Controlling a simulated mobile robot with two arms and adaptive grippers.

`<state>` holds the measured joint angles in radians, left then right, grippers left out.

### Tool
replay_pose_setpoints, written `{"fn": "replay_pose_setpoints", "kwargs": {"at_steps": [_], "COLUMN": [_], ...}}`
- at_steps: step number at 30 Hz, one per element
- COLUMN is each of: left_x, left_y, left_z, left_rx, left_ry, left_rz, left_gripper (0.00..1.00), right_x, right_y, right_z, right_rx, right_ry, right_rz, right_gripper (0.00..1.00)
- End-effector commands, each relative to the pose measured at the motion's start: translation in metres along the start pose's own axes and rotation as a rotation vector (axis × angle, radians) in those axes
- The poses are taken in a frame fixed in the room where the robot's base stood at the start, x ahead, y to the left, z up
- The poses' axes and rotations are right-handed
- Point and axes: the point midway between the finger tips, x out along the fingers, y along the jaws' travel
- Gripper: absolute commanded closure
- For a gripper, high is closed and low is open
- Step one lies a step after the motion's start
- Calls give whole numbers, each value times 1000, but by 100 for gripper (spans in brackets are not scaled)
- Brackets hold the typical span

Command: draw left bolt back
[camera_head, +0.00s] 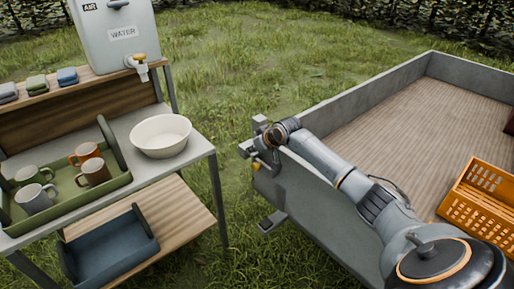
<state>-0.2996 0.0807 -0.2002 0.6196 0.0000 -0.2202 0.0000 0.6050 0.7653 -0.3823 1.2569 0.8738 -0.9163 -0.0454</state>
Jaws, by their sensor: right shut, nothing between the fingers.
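My right arm reaches across the grey trailer tailgate (305,200) to its left corner. My right gripper (268,156) is there, small and pointing down, shut, with nothing visibly held. A small yellow-orange piece (256,167), which looks like the left bolt's handle, shows right beside the gripper at the corner. I cannot tell whether they touch. The rest of the bolt is largely hidden by the gripper and wrist. The tailgate stands upright. My left gripper is not in view.
An orange crate (453,205) stands on the trailer's wooden bed (400,125). At left, a table (196,148) holds a white bowl (160,134), a green tray (80,203) with several mugs, and a water dispenser (115,50) above. A dark blue tray (110,250) lies on its lower shelf. Grass separates table and trailer.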

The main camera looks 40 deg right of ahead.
Motion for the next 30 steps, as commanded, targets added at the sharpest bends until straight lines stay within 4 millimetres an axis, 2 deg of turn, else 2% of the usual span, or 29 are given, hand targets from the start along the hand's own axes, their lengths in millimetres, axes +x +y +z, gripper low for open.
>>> {"fn": "replay_pose_setpoints", "kwargs": {"at_steps": [3, 11, 15, 21, 30], "left_x": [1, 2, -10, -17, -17], "left_y": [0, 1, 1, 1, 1], "left_z": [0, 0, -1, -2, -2], "left_rx": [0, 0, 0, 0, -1], "left_ry": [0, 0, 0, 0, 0], "left_rz": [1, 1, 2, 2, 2], "left_gripper": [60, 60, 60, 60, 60], "right_x": [20, 51, 38, 30, 30], "right_y": [-1, 0, 1, 0, 0], "right_z": [-1, 1, 17, 31, 35], "right_rx": [4, 1, -3, -1, 0], "right_ry": [0, -1, -3, 0, 1], "right_rz": [-2, 0, 1, 0, 0], "right_gripper": [100, 100, 100, 100, 100]}}
